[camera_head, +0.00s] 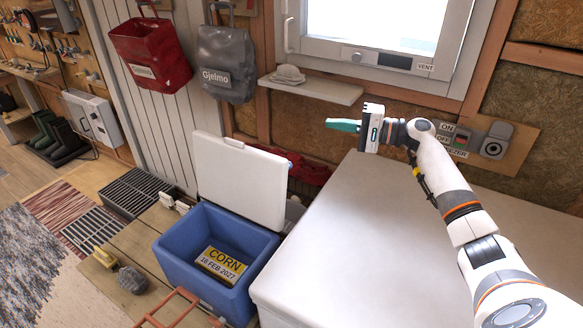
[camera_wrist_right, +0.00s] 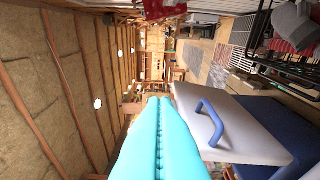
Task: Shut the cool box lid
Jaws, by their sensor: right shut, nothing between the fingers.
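My right gripper (camera_head: 333,125) has teal fingers that are shut and empty. It is in the air over the chest's far edge, right of the lid and apart from it, pointing left. In the right wrist view, the teal fingers (camera_wrist_right: 158,105) show beside the lid (camera_wrist_right: 245,130) and its blue handle (camera_wrist_right: 205,118). My left gripper is out of view.
The large white chest (camera_head: 370,230) fills the lower right, under my right arm. A small shelf (camera_head: 310,90) with a hat juts from the wall behind the gripper. Red and grey bags (camera_head: 227,65) hang at the back. An orange-brown frame (camera_head: 178,310) lies in front of the box.

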